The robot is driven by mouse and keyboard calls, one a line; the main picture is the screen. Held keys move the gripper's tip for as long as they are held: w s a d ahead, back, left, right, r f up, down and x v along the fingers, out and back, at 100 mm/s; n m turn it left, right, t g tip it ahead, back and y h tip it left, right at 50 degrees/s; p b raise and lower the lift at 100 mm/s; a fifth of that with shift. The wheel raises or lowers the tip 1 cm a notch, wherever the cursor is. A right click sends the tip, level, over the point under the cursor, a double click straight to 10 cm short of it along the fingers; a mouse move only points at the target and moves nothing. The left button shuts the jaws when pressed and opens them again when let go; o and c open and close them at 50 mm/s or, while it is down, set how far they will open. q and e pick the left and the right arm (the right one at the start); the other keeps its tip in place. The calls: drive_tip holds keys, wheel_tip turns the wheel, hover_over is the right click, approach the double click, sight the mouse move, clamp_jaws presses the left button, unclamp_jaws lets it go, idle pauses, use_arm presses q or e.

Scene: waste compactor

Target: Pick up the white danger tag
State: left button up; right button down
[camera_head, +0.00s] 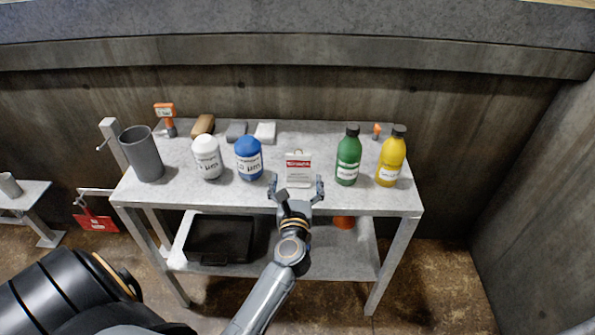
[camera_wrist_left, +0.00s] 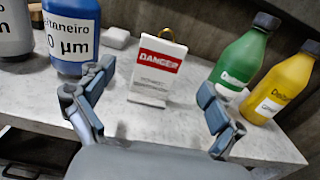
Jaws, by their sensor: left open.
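The white danger tag (camera_head: 298,163) stands on the grey table, with a red band reading DANGER and a small ring on top. In the left wrist view the tag (camera_wrist_left: 156,72) stands upright a little beyond the fingers. My left gripper (camera_head: 297,190) is open at the table's front edge. In the left wrist view its fingers (camera_wrist_left: 150,100) are spread to either side of the tag, with nothing between them. My right gripper is not in view.
A blue bottle (camera_head: 249,158) and white bottle (camera_head: 207,157) stand left of the tag. Green (camera_head: 348,158) and yellow (camera_head: 391,158) bottles stand right. A grey cylinder (camera_head: 142,155) is at the table's left end. Small blocks (camera_head: 236,131) lie behind. A black tray (camera_head: 218,238) sits on the lower shelf.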

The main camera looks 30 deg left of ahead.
sight(298, 163)
use_arm(q)
drive_tip(key=shift+x, duration=1.2)
drive_tip(key=x, duration=0.5)
drive_tip(key=shift+w+f, duration=0.3)
drive_tip(key=shift+w, duration=0.05)
drive_tip(key=shift+s, duration=0.1)
drive_tip(key=c, duration=1.3)
